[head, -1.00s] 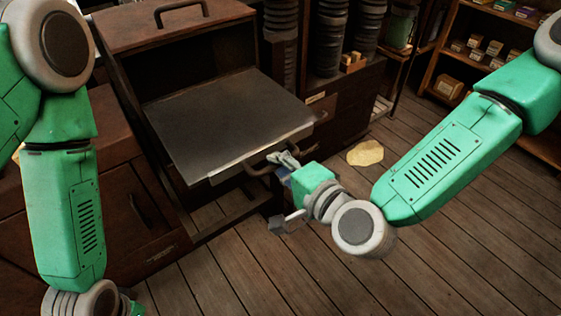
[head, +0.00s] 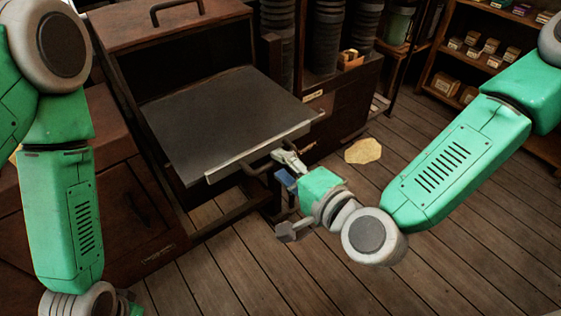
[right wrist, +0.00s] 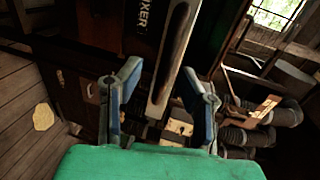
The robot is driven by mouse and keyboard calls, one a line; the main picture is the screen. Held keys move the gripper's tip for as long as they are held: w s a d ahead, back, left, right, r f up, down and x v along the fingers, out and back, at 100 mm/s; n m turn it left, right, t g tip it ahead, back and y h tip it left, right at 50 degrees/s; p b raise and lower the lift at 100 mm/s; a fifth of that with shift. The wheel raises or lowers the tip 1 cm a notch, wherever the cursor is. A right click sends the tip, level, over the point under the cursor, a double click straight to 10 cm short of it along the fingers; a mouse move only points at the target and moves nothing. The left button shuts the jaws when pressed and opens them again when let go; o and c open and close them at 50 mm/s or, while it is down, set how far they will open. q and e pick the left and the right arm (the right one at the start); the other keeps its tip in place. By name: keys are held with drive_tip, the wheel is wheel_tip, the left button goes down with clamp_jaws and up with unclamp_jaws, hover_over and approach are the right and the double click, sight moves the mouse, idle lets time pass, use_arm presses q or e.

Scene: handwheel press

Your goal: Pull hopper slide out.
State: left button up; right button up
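The hopper slide (head: 225,115) is a flat grey tray that sticks out of the front of a brown wooden cabinet. It has a pale front edge and a dark bar handle (head: 254,172). My right gripper (head: 287,168) is at the right end of this handle, fingers apart. In the right wrist view the right gripper (right wrist: 163,98) is open, and the dark handle (right wrist: 178,35) lies ahead between the fingertip lines, with clear gaps on both sides. I see no grip on it. My left arm is at the left; its gripper is out of frame.
The wooden cabinet (head: 175,35) has a handle on top. Dark ribbed columns (head: 328,40) and a small box of blocks (head: 350,60) stand behind the slide. A yellowish patch (head: 363,151) lies on the plank floor (head: 440,240). Shelves (head: 470,45) are at the back right. Floor in front is clear.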

drive_tip(key=v, duration=0.6)
drive_tip(key=shift+d, duration=0.35)
drive_tip(key=shift+s+a, duration=0.15)
drive_tip(key=shift+a, duration=0.1)
drive_tip(key=s+d+f+n+g+h, duration=0.1)
drive_tip(key=s+d+f+n+g, duration=0.2)
drive_tip(key=f, duration=0.5)
drive_tip(key=s+d+f+n+g+h, duration=0.25)
drive_tip(key=s+f, duration=0.25)
drive_tip(key=f, duration=0.3)
drive_tip(key=s+d+f+n+g+h+b, duration=0.1)
drive_tip(key=s+d+f+n+g+h, duration=0.1)
drive_tip(key=d, duration=0.7)
drive_tip(key=s+d+f+n+g+h, duration=0.3)
drive_tip(key=s+d+f+n+g, duration=0.1)
drive_tip(key=s+d+f, duration=0.3)
drive_tip(key=shift+s+d+f+h+b, duration=0.2)
drive_tip(key=shift+s+d+h+b, duration=0.15)
drive_tip(key=shift+d, duration=0.5)
drive_tip(key=shift+w+g, duration=0.1)
drive_tip(key=shift+g, duration=0.15)
